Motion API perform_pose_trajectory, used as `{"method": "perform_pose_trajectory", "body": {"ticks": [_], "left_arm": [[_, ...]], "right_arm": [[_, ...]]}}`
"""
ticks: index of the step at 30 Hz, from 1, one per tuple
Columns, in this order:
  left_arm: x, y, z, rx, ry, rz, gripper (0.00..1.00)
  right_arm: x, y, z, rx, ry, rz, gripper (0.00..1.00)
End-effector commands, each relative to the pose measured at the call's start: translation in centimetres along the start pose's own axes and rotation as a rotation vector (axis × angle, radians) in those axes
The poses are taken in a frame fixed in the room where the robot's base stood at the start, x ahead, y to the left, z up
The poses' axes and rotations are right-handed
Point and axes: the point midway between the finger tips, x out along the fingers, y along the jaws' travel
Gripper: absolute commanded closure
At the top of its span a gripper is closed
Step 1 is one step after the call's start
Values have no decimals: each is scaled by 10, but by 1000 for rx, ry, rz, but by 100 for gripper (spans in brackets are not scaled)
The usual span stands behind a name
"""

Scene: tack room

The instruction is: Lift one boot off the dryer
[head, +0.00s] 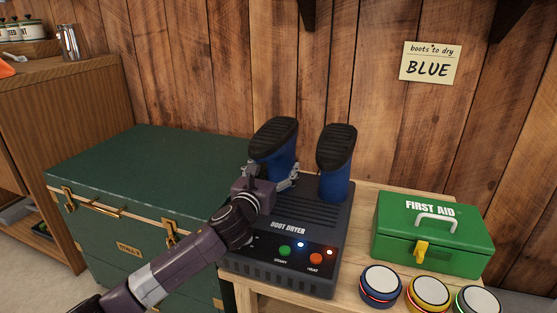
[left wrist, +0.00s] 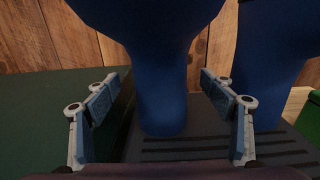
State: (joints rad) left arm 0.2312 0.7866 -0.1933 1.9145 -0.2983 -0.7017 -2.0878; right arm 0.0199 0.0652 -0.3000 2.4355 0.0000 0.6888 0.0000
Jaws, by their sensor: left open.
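Two blue boots with black soles stand upside down on the black boot dryer (head: 275,278): the left boot (head: 275,137) and the right boot (head: 336,160). My left gripper (head: 278,174) is at the left boot, in front of its shaft. In the left wrist view, my open left gripper (left wrist: 163,82) has one finger on each side of the left boot's shaft (left wrist: 163,100), with gaps visible. The right boot (left wrist: 265,80) shows beyond the right finger. The dryer (left wrist: 200,150) is below. My right gripper is out of view.
A note (head: 430,63) on the wooden wall reads "boots to dry BLUE". A green first aid box (head: 433,250) and several round coloured buttons (head: 381,285) sit right of the dryer. A green trunk (head: 140,175) stands to the left.

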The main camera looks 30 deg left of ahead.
Motion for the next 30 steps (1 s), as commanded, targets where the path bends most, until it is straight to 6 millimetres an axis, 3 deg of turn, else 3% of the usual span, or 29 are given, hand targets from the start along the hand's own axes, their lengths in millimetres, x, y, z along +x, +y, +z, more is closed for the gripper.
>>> {"method": "perform_pose_trajectory", "body": {"ticks": [4, 13, 30], "left_arm": [[11, 0, -1, -1, 0, -1, 24], [12, -1, 0, -1, 1, -2, 26], [12, 0, 0, 0, 0, -1, 88]], "right_arm": [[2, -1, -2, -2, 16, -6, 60], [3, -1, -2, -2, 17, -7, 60], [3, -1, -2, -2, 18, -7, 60]]}}
